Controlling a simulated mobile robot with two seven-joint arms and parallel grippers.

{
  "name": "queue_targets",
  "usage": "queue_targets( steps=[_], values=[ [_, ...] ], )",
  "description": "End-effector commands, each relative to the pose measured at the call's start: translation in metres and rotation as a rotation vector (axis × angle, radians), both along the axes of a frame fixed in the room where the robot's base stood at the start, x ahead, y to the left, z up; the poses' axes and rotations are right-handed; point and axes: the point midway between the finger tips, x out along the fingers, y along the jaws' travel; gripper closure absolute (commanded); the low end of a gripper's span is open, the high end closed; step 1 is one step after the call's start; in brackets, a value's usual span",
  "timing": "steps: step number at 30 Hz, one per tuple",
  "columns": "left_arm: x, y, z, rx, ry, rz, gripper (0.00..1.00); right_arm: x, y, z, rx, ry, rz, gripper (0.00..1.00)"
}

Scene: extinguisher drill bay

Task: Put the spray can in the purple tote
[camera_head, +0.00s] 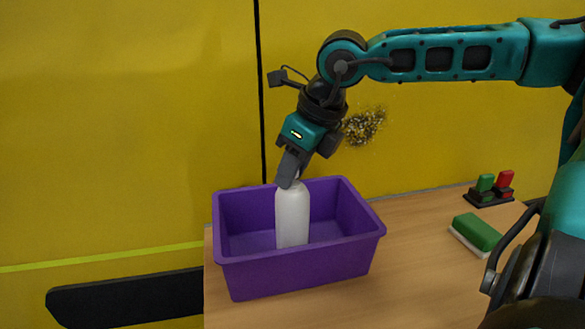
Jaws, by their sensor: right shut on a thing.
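The spray can (292,217) is a white, upright bottle-like can with a rounded shoulder. It is inside the purple tote (304,266), seen over the near wall, which hides its base. I cannot tell whether it touches the tote's floor. My right gripper (289,175) comes down from above and is shut on the top of the can, hiding its cap. The tote stands on the left part of the wooden table, and no other thing shows in it. My left gripper is not in view.
On the wooden table (420,284), a green and white sponge-like block (476,233) lies at the right. Behind it a dark stand (488,197) holds a green and a red piece. A yellow wall (130,120) closes the back. The table's front middle is clear.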

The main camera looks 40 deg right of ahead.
Motion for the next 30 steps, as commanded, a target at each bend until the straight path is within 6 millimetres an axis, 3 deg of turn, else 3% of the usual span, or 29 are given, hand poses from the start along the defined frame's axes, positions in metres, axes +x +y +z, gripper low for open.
queue_targets(
  steps=[4, 5, 12, 23, 30],
  values=[
    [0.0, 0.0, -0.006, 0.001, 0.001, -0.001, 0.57, 0.001, 0.0, -0.004, 0.0, -0.003, 0.0, 1.0],
    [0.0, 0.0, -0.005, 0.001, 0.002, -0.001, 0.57, 0.0, 0.0, -0.004, -0.001, 0.0, 0.0, 0.72],
    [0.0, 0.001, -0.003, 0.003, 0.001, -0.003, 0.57, 0.0, 0.0, -0.003, 0.0, 0.0, 0.0, 0.49],
    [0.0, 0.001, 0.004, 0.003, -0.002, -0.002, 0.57, 0.0, 0.0, 0.003, 0.0, 0.0, 0.0, 0.48],
    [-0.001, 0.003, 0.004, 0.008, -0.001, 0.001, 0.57, -0.011, -0.003, 0.033, 0.002, -0.007, 0.001, 0.48]
  ],
)
